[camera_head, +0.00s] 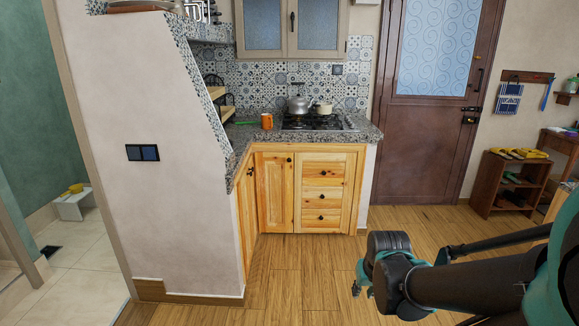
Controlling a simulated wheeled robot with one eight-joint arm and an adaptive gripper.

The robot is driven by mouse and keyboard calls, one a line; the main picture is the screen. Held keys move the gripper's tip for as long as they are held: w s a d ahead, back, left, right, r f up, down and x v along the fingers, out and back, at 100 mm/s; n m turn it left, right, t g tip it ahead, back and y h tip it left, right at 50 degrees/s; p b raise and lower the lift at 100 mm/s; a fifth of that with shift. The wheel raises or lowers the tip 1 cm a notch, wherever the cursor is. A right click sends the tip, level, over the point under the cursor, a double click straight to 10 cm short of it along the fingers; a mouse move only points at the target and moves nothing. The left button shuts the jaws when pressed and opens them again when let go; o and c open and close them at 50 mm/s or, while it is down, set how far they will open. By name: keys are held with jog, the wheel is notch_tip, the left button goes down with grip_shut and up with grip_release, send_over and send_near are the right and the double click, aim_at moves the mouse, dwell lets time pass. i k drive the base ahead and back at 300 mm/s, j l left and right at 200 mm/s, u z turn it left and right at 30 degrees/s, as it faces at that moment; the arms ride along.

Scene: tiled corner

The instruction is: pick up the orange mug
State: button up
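The orange mug (267,121) stands upright on the speckled stone counter (247,141), just left of the gas stove. It is small in the view and looks unobstructed. My arm reaches in from the lower right, and my gripper (360,285) hangs low over the wooden floor, well in front of and below the counter. The gripper is apart from the mug and touches nothing I can see. Its fingers are small and partly hidden by the wrist, so I cannot tell how far they are open.
A kettle (298,104) and a pale pot (323,108) stand on the gas stove (314,123). A green item (246,123) lies left of the mug. A half wall (165,200) borders the counter on the left. A shoe rack (508,184) stands at right. The wooden floor before the cabinets is clear.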

aim_at(267, 118)
jog(key=i+l, duration=0.1)
jog(key=i, duration=1.8)
jog(key=j+u, duration=0.05)
jog(key=j, duration=0.05)
